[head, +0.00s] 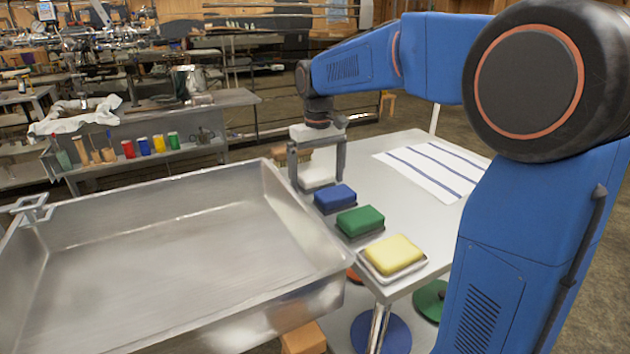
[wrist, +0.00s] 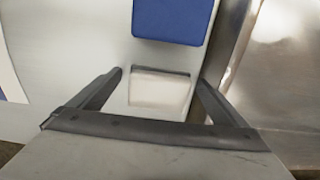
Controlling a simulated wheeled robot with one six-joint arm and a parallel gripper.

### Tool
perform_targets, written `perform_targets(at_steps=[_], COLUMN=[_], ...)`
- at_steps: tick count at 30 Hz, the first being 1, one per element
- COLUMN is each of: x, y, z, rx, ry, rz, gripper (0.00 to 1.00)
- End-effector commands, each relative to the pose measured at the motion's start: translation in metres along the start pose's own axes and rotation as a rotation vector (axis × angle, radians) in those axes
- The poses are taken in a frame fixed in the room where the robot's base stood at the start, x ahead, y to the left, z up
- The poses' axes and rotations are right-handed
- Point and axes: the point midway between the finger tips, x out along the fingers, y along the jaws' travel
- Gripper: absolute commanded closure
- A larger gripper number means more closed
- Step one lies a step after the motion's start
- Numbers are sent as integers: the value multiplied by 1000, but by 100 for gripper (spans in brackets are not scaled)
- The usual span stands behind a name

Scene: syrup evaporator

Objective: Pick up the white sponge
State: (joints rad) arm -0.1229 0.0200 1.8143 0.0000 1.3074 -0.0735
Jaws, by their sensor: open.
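The white sponge (head: 318,176) lies on the grey side table, at the far end of a row of sponges. In the wrist view the white sponge (wrist: 160,89) sits between my two fingers, with a gap on each side. My gripper (head: 318,182) is open above and around it, fingers pointing down. In the wrist view my gripper (wrist: 160,78) has its fingertips spread to either side of the sponge. Part of the sponge is hidden behind the fingers in the head view.
A blue sponge (head: 335,197) is close beside the white one, then a green sponge (head: 360,221) and a yellow sponge (head: 394,253) on a dish. The large metal pan (head: 180,240) stands left of the table. A striped cloth (head: 432,168) lies at the right.

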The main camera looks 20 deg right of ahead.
Motion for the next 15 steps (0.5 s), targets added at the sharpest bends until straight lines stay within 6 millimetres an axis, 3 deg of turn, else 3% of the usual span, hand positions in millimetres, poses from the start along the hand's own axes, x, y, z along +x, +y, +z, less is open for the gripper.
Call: perform_targets(at_steps=[2, 8, 15], x=[0, 0, -1], y=[0, 0, 0], z=[0, 0, 0], rx=[0, 0, 0], ry=[0, 0, 0], rz=[0, 0, 0], gripper=[3, 47, 47])
